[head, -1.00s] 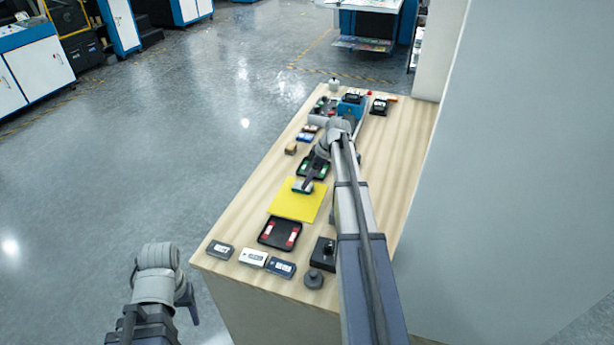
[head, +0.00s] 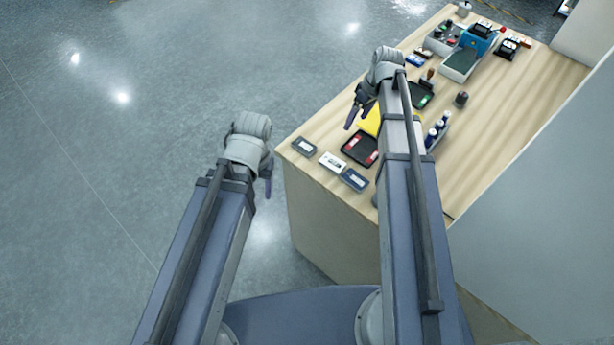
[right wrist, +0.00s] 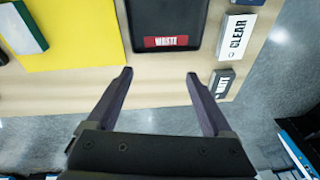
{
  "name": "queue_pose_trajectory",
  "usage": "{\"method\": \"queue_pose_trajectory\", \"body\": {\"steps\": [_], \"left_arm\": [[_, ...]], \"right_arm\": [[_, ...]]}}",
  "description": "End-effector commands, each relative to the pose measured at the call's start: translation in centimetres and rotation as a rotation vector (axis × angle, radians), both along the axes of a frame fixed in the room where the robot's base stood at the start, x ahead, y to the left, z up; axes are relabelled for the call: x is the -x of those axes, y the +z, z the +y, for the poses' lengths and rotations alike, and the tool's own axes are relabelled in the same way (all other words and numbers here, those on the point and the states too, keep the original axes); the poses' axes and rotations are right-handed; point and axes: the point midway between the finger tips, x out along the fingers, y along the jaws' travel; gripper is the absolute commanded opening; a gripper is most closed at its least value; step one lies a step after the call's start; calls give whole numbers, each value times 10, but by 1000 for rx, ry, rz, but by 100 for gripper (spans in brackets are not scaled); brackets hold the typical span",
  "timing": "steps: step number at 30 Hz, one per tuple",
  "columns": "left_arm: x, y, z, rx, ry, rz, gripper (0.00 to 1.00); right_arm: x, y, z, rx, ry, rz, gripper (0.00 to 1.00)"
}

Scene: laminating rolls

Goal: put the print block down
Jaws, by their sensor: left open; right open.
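A block with a white top and a dark green side (right wrist: 22,28) rests at the left of the yellow sheet (right wrist: 75,35) in the right wrist view. I take it to be the print block; my right arm hides that spot in the head view. My right gripper (head: 356,116) is open and empty, near the table's left edge. In the right wrist view its open fingers (right wrist: 160,75) are apart from the block, with only table edge and floor between and below them. My left gripper (head: 267,180) is open and empty over the floor, left of the table.
A black tray with a red label (head: 360,149) lies beside the yellow sheet (head: 371,122). Small labelled boxes (head: 333,162) line the table's near edge. Bottles (head: 435,132) and a blue machine (head: 475,42) stand farther along. The table's (head: 500,120) right side is mostly bare.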

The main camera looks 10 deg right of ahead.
Motion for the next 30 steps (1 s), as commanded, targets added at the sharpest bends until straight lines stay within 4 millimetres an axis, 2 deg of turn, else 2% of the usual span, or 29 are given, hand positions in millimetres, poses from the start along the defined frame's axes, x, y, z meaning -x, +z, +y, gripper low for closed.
{"method": "queue_pose_trajectory", "body": {"steps": [1, 3, 6, 10, 12, 15, 18, 30], "left_arm": [[0, 0, 0, 0, 0, 0, 61], [0, 0, 0, 0, 0, 0, 61], [0, 0, 0, 0, 0, 0, 61], [0, 0, 0, 0, 0, 0, 61], [0, 0, 0, 0, 0, 0, 61], [0, 0, 0, 0, 0, 0, 61], [0, 0, 0, 0, 0, 0, 61], [0, 0, 0, 0, 0, 0, 61]], "right_arm": [[30, -1, 40, 23, -7, 33, 85], [60, -3, 80, 63, -44, 75, 85], [103, -4, 126, 126, -98, 115, 85], [152, -5, 164, 201, -166, 137, 85], [171, -4, 176, 233, -195, 139, 85], [190, -4, 186, 263, -229, 136, 85], [199, -4, 191, 280, -248, 133, 85], [200, -3, 192, 284, -258, 132, 85]]}}
